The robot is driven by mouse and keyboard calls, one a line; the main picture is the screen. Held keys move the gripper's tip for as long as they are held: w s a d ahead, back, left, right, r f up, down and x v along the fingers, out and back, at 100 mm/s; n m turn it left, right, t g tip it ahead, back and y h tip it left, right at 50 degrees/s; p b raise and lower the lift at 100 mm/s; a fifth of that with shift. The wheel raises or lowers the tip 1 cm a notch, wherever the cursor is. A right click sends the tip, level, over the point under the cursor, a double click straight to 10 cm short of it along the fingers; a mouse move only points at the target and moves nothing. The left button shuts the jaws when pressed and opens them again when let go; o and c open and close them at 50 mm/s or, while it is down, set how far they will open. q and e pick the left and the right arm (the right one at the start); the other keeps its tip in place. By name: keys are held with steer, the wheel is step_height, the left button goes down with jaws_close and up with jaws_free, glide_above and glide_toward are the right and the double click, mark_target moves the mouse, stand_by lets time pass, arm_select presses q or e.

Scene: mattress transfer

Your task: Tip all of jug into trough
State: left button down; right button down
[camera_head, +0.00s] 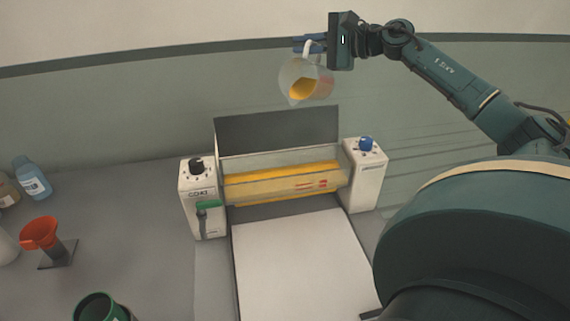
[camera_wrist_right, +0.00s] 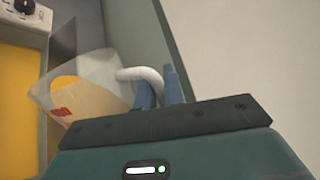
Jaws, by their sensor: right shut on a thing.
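The jug (camera_head: 306,80) is clear with a white handle and holds some orange-yellow liquid. It is tilted in the air above and behind the machine. My right gripper (camera_head: 308,43) is shut on the jug's handle; the jug also shows in the right wrist view (camera_wrist_right: 95,88), with the blue fingers (camera_wrist_right: 160,88) on the white handle. The trough (camera_head: 285,184) is a long clear-fronted channel between two white end blocks, with yellow-orange liquid along it. The jug is apart from the trough, and I see no stream between them. My left gripper is not in view.
A dark upright panel (camera_head: 277,132) stands behind the trough. White end blocks with knobs (camera_head: 203,200) (camera_head: 364,178) flank it. A pale flat bed (camera_head: 300,262) lies in front. A red funnel (camera_head: 40,233), blue bottle (camera_head: 32,178) and green container (camera_head: 97,307) stand at left.

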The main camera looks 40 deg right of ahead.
mark_target(300, 60)
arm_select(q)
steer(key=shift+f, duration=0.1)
arm_select(e)
steer(key=shift+a, duration=0.1)
steer(key=shift+s+a+n+b, duration=0.15)
steer(key=shift+a+n+b, duration=0.35)
steer(key=shift+b, duration=0.5)
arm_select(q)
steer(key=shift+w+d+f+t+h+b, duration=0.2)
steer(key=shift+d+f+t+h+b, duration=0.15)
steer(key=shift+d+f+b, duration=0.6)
arm_select(e)
steer(key=shift+s+a+r+h, duration=0.2)
steer(key=shift+s+a+h, duration=0.1)
steer(key=shift+a, duration=0.25)
arm_select(q)
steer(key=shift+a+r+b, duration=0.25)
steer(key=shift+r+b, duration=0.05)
steer(key=shift+b, duration=0.05)
arm_select(e)
steer(key=shift+n, duration=0.3)
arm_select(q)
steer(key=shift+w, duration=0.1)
arm_select(e)
steer(key=shift+a+r, duration=0.1)
steer(key=shift+a, duration=0.05)
